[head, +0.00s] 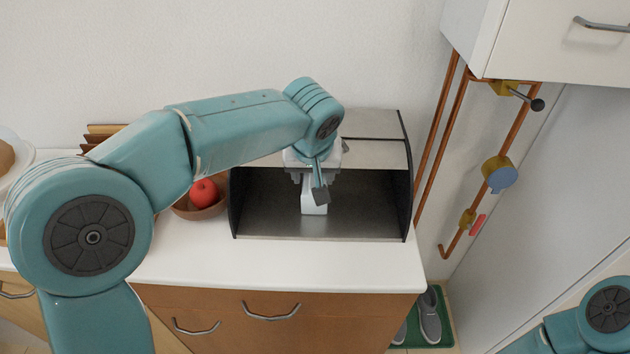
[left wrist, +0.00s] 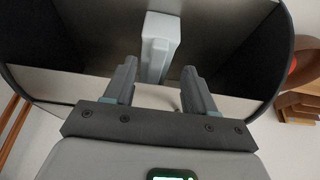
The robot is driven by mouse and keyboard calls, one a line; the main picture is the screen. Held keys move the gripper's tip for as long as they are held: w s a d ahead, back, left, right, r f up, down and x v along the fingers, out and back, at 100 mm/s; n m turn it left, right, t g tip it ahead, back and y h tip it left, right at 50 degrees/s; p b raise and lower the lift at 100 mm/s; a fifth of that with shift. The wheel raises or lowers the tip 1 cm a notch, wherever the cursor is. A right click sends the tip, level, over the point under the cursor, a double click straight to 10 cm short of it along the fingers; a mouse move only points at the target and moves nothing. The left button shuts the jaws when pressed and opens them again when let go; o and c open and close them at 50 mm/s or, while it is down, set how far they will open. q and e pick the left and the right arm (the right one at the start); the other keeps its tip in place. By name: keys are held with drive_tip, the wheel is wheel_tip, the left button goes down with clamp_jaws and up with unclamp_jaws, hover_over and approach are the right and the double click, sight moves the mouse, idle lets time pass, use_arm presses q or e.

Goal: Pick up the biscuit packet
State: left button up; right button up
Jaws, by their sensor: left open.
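A pale white block-shaped packet (head: 314,203), which I take for the biscuit packet, stands inside an open-fronted metal bread box (head: 370,228). My left gripper (head: 319,184) is at the front opening of the box, close to the packet and partly covering its upper part. In the left wrist view the packet (left wrist: 160,42) lies ahead of the two dark fingers (left wrist: 158,72), roughly in line with the gap between them. The fingers are apart and grip nothing. I cannot tell whether one touches the packet. My right gripper is out of view.
The box has dark side walls and a top above the opening. A wooden bowl (head: 199,211) with a red fruit (head: 204,192) stands left of it. The white counter (head: 270,260) is clear in front. Copper pipes (head: 432,150) run along the wall at right.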

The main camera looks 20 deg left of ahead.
sight(314, 184)
use_arm(q)
drive_tip(key=x, duration=0.5)
drive_tip(key=shift+w+f, duration=0.1)
drive_tip(key=shift+w, duration=0.15)
drive_tip(key=shift+w+a, duration=0.1)
clamp_jaws()
